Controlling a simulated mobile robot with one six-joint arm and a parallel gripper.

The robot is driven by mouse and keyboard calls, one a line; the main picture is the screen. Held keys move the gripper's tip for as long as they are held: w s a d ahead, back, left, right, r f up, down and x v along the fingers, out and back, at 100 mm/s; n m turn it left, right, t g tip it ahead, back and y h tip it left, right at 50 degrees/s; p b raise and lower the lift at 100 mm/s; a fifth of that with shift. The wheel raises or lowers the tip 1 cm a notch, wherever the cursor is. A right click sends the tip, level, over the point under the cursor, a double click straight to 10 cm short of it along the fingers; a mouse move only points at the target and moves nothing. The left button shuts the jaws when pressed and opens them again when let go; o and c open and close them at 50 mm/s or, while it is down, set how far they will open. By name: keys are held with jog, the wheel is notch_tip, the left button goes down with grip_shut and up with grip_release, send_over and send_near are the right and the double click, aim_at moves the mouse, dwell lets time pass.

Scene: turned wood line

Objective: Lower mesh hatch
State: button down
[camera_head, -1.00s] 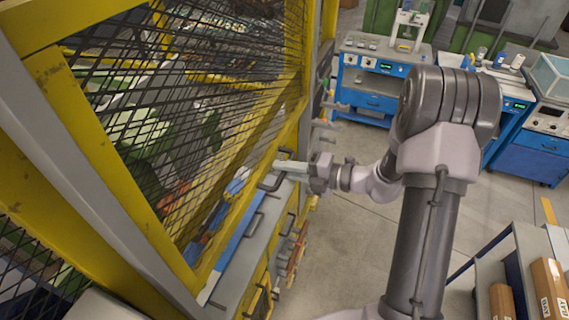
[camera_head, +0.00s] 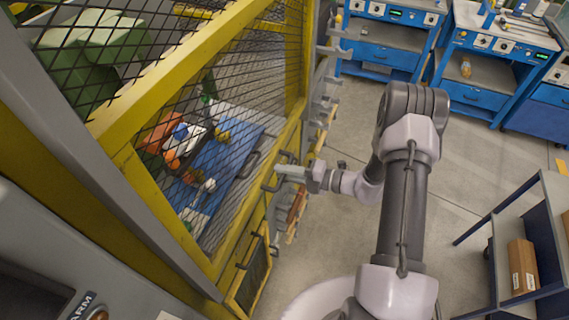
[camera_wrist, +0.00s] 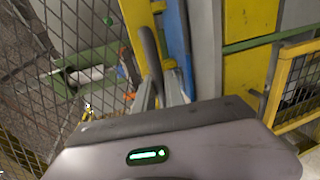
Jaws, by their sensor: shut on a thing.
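The mesh hatch is a black diamond mesh in a yellow frame (camera_head: 128,107), filling the left of the head view. Its top bar slants across, with more mesh behind it. A dark bar handle (camera_head: 268,183) is on the frame's right side; it also shows in the wrist view (camera_wrist: 149,52). My gripper (camera_head: 280,171) is at this handle, with its fingers (camera_wrist: 158,94) either side of the bar, shut on it. The exact contact is partly hidden by the gripper body.
Through the mesh I see a blue surface (camera_head: 222,163) with orange and white parts. Another dark handle (camera_head: 248,252) is on the lower yellow panel. Blue workbenches (camera_head: 470,97) stand at the back right, and a shelf with a cardboard box (camera_head: 521,266) is at lower right. The floor between is clear.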

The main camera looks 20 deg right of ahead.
notch_tip(320, 180, down, 10)
jog(key=b, duration=0.5)
jog(key=shift+b, duration=0.3)
jog(key=shift+s+f, duration=0.15)
jog(key=c, duration=1.4)
grip_release()
jog(key=shift+d, duration=0.1)
jog(key=p+v, duration=0.2)
jog(key=v, duration=1.5)
jog(key=shift+d, duration=0.15)
